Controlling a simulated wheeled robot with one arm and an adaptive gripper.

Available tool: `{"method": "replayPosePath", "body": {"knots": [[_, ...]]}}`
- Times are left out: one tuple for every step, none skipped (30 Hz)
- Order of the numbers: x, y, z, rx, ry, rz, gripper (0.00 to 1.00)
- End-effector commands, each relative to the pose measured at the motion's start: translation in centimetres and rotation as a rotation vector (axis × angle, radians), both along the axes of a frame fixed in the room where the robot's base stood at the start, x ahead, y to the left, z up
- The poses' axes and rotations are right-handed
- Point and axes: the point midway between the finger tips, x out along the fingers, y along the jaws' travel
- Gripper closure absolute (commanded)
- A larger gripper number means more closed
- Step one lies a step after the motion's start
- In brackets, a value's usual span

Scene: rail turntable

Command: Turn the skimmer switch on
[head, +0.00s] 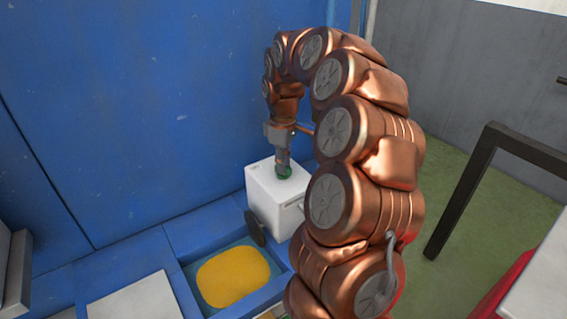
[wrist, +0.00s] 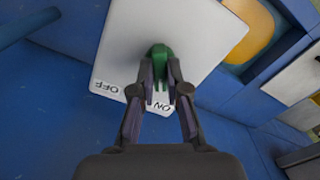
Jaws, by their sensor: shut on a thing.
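The skimmer switch is a green knob (wrist: 160,55) on top of a white box (head: 264,194). In the wrist view the white box top (wrist: 118,50) carries the labels OFF and ON, seen upside down. The knob's pronged end lies toward the ON label. My gripper (wrist: 160,88) has its two fingers closed on the knob, one on each side. In the head view my gripper (head: 284,168) reaches down onto the green knob from above, and its fingers hide part of it.
A yellow round surface (head: 233,277) lies in a blue-rimmed basin in front of the box. A dark disc (head: 255,228) stands at the box's front side. A blue wall (head: 130,120) rises behind. A dark metal frame (head: 465,190) stands at right on green floor.

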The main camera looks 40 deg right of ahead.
Motion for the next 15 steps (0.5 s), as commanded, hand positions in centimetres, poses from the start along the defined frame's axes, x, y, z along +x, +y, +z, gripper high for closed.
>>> {"method": "replayPosePath", "body": {"knots": [[0.05, 0.01, 0.08, 0.0, -0.002, 0.003, 1.0], [0.06, 0.02, 0.08, 0.0, -0.002, 0.003, 1.0], [0.05, 0.01, 0.08, -0.001, -0.003, 0.003, 1.0], [0.06, 0.01, 0.08, -0.001, -0.003, 0.003, 1.0], [0.06, 0.02, 0.08, -0.001, -0.003, 0.003, 1.0], [0.06, 0.02, 0.07, -0.001, -0.003, 0.003, 1.0], [0.06, 0.02, 0.08, -0.001, -0.003, 0.003, 1.0], [0.06, 0.02, 0.08, -0.001, -0.003, 0.003, 1.0], [0.06, 0.02, 0.08, -0.001, -0.002, 0.003, 1.0], [0.06, 0.02, 0.08, -0.001, -0.002, 0.003, 0.85], [0.06, 0.02, 0.08, -0.001, -0.002, 0.003, 0.82], [0.06, 0.02, 0.08, -0.001, -0.002, 0.003, 0.78], [0.05, 0.01, 0.07, -0.001, -0.002, 0.003, 0.75], [0.05, 0.01, 0.06, -0.001, -0.002, 0.003, 0.71], [0.04, 0.01, 0.05, 0.0, -0.001, 0.003, 0.67]]}}
